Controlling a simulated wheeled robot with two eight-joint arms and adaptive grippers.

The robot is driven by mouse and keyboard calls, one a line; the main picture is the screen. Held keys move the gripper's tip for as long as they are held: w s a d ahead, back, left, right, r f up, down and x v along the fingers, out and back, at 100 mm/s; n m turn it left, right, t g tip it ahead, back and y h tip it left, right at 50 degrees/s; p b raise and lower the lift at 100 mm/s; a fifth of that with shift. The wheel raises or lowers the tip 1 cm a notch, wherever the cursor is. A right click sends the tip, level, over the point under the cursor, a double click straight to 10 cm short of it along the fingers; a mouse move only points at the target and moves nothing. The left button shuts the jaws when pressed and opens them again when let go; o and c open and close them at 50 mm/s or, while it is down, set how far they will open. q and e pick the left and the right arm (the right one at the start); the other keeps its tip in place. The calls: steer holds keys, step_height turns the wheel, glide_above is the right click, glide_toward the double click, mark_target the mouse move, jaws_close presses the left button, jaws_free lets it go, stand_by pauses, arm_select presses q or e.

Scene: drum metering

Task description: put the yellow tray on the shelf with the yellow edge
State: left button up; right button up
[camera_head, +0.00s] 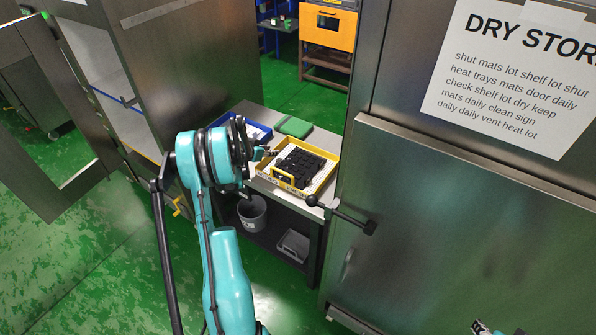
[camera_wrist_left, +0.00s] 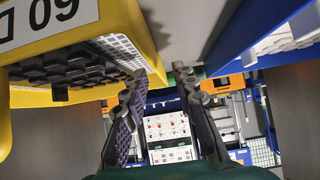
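The yellow tray (camera_head: 325,178) stands on the steel table, with black textured pieces and a white lining inside. In the left wrist view the yellow tray (camera_wrist_left: 112,20) fills the upper left, with an upside-down label. My left gripper (camera_head: 268,152) is at the tray's left side in the head view, between it and the blue tray. In the wrist view my left gripper (camera_wrist_left: 165,75) has its fingers apart with nothing between them. The shelf with the yellow edge (camera_head: 142,152) is in the open cabinet at left, partly hidden by my arm. A bit of my right arm shows at bottom right.
A blue tray (camera_head: 258,131) and a green item (camera_head: 295,127) are on the table. A shelf with a blue edge (camera_head: 118,101) is above the yellow-edged one. The cabinet door (camera_head: 75,110) stands open. A steel cabinet with a protruding handle (camera_head: 340,214) is at right. A bucket (camera_head: 252,213) sits below.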

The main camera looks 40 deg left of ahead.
arm_select(q)
steer(key=shift+x, duration=1.2)
steer(key=shift+s, duration=0.1)
jaws_close()
steer(key=shift+r, duration=0.1)
